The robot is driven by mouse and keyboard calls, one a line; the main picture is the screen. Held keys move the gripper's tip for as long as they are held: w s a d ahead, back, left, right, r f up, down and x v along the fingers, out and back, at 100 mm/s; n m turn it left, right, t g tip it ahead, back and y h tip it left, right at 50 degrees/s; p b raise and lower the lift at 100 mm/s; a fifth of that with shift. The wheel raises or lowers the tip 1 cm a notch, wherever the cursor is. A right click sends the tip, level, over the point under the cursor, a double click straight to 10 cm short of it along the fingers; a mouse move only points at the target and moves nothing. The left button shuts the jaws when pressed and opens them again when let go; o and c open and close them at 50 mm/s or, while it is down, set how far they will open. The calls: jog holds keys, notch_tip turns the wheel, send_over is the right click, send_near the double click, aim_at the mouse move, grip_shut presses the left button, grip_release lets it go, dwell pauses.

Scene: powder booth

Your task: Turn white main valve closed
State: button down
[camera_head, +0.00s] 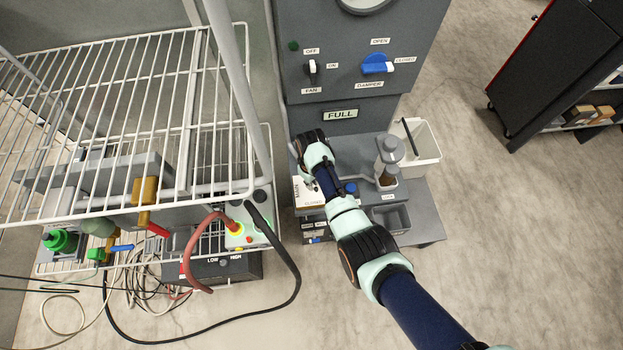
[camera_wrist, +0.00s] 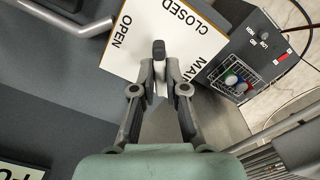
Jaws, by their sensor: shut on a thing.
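The white main valve plate (camera_wrist: 140,60) fills the upper middle of the wrist view, with the words OPEN, CLOSED and a partly hidden MAI. My gripper (camera_wrist: 160,72) is over the plate with its fingers shut on the valve handle (camera_wrist: 161,89), a narrow white piece between them. A dark tip (camera_wrist: 158,48) stands out just beyond the fingertips, pointing between OPEN and CLOSED. In the head view the plate (camera_head: 309,195) shows left of my forearm. My wrist hides the handle and fingertips there.
The grey booth cabinet (camera_head: 350,85) carries a fan switch (camera_head: 312,68) and a blue damper handle (camera_head: 376,66). A wire rack (camera_head: 120,110) stands close on the left. A white bin (camera_head: 425,150) is at right. Floor is clear at lower right.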

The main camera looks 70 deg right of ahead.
jog(key=m+p, duration=0.1)
jog(key=m, duration=0.5)
jog(key=shift+m, duration=0.4)
dwell(0.4)
jog(key=c, duration=1.2)
grip_release()
jog(key=shift+r, duration=0.15)
notch_tip(320, 180, up, 12)
